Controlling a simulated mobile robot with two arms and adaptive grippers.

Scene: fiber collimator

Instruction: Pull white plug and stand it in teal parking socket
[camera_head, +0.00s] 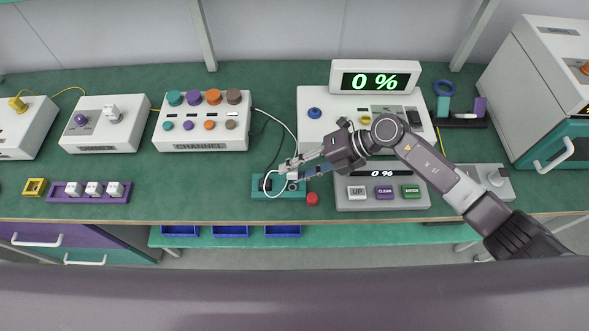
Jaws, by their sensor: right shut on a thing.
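My right gripper (290,170) reaches in from the right and is shut on what looks like the white plug, at the end of a white cable. The fingers mostly hide the plug. They are low over the teal block (260,194), which looks like the parking socket, near the table's front. I cannot tell whether the plug touches the block or sits in it. The white cable (294,130) arcs from beside the CHANNEL box to the gripper, with a loop over the block. My left gripper is not in view.
The CHANNEL box (203,132) with coloured knobs stands left of the block. A red button (312,199) is close to the block's right. A panel with UP, CLEAN and ENTER buttons (384,201) lies right of it. Green table is free between the purple rack (60,199) and the block.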

